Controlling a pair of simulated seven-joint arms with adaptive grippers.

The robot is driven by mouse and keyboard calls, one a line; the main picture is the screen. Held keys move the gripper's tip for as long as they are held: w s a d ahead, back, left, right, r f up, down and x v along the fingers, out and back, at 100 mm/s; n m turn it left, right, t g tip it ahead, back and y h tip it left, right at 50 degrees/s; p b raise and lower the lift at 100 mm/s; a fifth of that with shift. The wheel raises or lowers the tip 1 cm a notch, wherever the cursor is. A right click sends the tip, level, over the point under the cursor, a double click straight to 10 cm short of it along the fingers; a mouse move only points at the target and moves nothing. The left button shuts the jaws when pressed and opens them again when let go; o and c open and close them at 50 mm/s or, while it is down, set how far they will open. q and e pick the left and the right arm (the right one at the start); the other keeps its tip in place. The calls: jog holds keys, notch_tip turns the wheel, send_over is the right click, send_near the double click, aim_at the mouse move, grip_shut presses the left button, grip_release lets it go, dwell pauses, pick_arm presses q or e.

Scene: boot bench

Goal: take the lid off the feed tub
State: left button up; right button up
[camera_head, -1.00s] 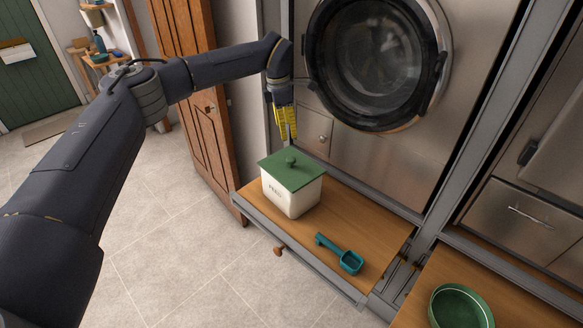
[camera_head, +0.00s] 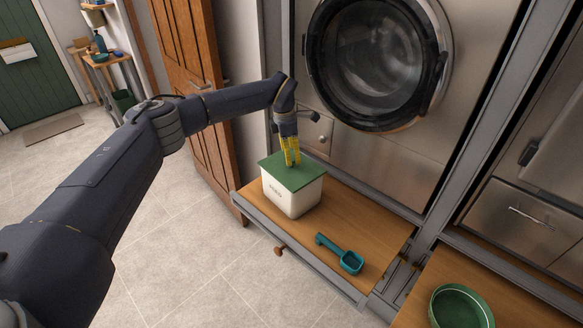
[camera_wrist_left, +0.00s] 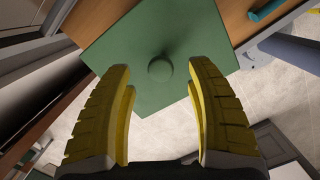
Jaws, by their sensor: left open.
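The feed tub (camera_head: 290,198) is a cream box with dark lettering on its front, standing upright on a pull-out wooden shelf. Its flat green lid (camera_head: 306,178) sits on top. My left gripper (camera_head: 292,163) is just above the lid, pointing down, and hides the lid's knob in the head view. In the left wrist view the round green knob (camera_wrist_left: 160,69) shows between and beyond the two yellow fingers, with a gap on each side. The left gripper (camera_wrist_left: 160,95) is open and empty. My right gripper is not in view.
A teal scoop (camera_head: 343,255) lies on the wooden shelf (camera_head: 370,222) to the right of the tub. A green bowl (camera_head: 460,308) sits at the lower right. A round-doored machine (camera_head: 375,60) stands behind the shelf, and a wooden door (camera_head: 190,90) is at the left.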

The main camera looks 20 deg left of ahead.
aim_at(292, 161)
pick_arm(q)
jog(key=shift+d+f, duration=0.2)
jog(key=shift+f, duration=1.6)
jog(key=shift+c, duration=0.4)
grip_shut()
